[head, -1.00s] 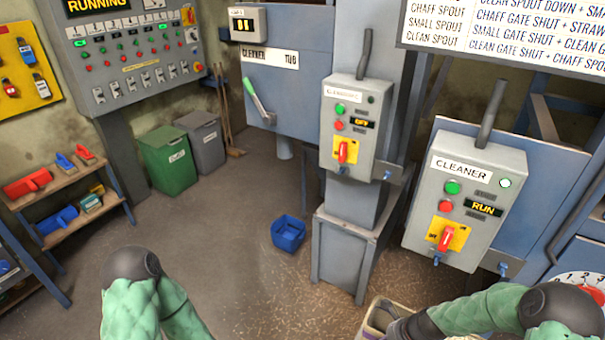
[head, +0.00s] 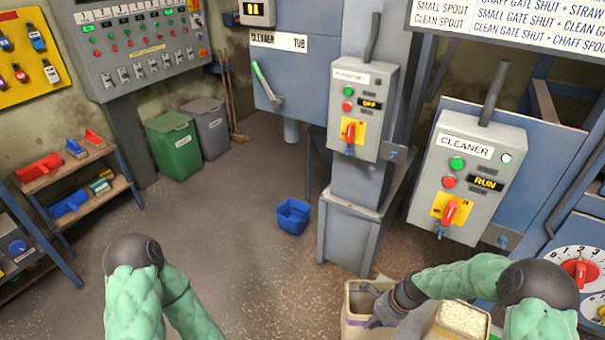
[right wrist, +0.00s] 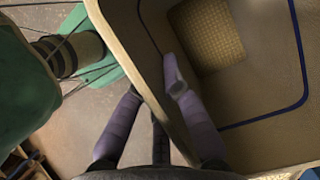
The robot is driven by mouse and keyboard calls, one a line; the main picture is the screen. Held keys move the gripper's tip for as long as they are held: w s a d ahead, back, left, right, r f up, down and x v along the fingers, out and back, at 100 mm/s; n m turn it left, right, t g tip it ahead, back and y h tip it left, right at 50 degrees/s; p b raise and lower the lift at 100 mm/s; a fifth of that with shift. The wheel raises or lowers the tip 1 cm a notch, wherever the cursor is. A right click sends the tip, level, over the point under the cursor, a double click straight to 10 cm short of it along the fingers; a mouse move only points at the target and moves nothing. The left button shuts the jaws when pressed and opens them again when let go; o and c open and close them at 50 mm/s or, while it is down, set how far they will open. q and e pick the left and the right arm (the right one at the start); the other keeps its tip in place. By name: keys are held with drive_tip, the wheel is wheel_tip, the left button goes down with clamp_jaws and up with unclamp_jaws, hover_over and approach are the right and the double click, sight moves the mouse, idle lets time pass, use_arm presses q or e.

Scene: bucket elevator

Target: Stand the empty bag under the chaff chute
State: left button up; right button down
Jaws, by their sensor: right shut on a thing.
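The empty bag (head: 353,318) is tan and open-topped, at the bottom of the head view, right of centre. My right gripper (head: 377,316) is shut on its rim. In the right wrist view the fingers (right wrist: 155,105) straddle the wall of the bag (right wrist: 255,110), one inside and one outside. The inside looks empty, with a blue line on the wall and a woven square at the bottom. The bag's base is cut off in the head view, so I cannot tell if it touches the floor. My left forearm shows, but its gripper is out of frame. I cannot make out the chaff chute.
A tan bag filled with pale material (head: 461,320) stands right of the empty one, partly behind my right arm. The cleaner switch box (head: 466,180) and a steel column stand behind. A blue bin (head: 293,216) is on the floor. The middle floor is clear.

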wheel_tip(320, 180, up, 10)
drive_tip(key=w+a+n+g+h, duration=0.1)
drive_tip(key=n+g+h, duration=0.3)
drive_tip(key=n, duration=1.4)
drive_tip(key=shift+w+a+f+n+g+h, duration=0.15)
drive_tip(key=shift+w+a+n+g+h, duration=0.2)
drive_tip(key=shift+a, duration=0.4)
